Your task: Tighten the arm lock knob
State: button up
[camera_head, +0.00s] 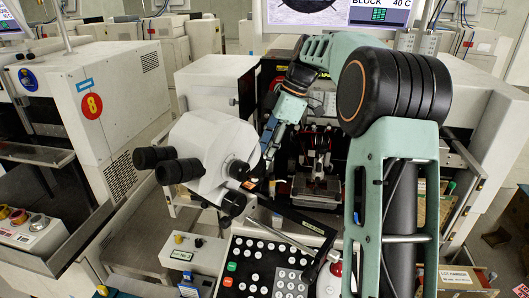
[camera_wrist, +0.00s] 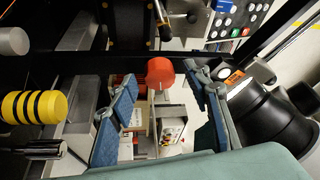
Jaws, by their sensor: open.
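A round red knob (camera_head: 336,268) shows low in the head view, right of the button panel, though I cannot be sure it is the arm lock knob. In the wrist view a red knob (camera_wrist: 160,71) shows between and beyond the tips of my gripper (camera_wrist: 161,80). My gripper's blue fingers are spread apart with nothing held between them. In the head view my gripper (camera_head: 270,140) is beside the white microscope (camera_head: 213,140), partly hidden. I cannot tell whether it touches anything.
Black eyepieces (camera_wrist: 268,115) are close to the right finger in the wrist view. A yellow-and-black striped knob (camera_wrist: 34,107) is at the left. A button panel (camera_head: 265,268) is at the front of the bonder. A monitor (camera_head: 340,14) is at the back.

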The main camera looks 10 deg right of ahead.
jog(key=shift+c, duration=0.6)
jog(key=c, duration=1)
jog(key=shift+c, duration=0.2)
jog(key=shift+m, duration=0.3)
jog(key=m+b, duration=0.1)
jog(key=m+t+b, duration=0.1)
jog(key=m, duration=0.1)
jog(key=shift+s+f+m+b, duration=0.1)
jog(key=shift+s+m+b, duration=0.1)
jog(key=shift+m+b, duration=0.15)
jog(key=m+t+h+b, duration=0.1)
jog(key=m, duration=0.2)
jog(key=shift+a+m+t, duration=0.1)
jog(key=shift+m+t, duration=0.15)
jog(key=shift+t, duration=0.05)
jog(key=m+t+h, duration=0.1)
jog(key=m, duration=0.2)
jog(key=shift+s+a+b, duration=0.15)
jog(key=shift+b, duration=0.2)
jog(key=shift+r+m+t+h, duration=0.15)
jog(key=shift+m+h, duration=0.25)
jog(key=shift+m, duration=0.7)
jog(key=shift+r+m+t+h, duration=0.15)
jog(key=shift+m+h, duration=0.25)
jog(key=shift+m, duration=0.7)
jog(key=shift+f, duration=0.1)
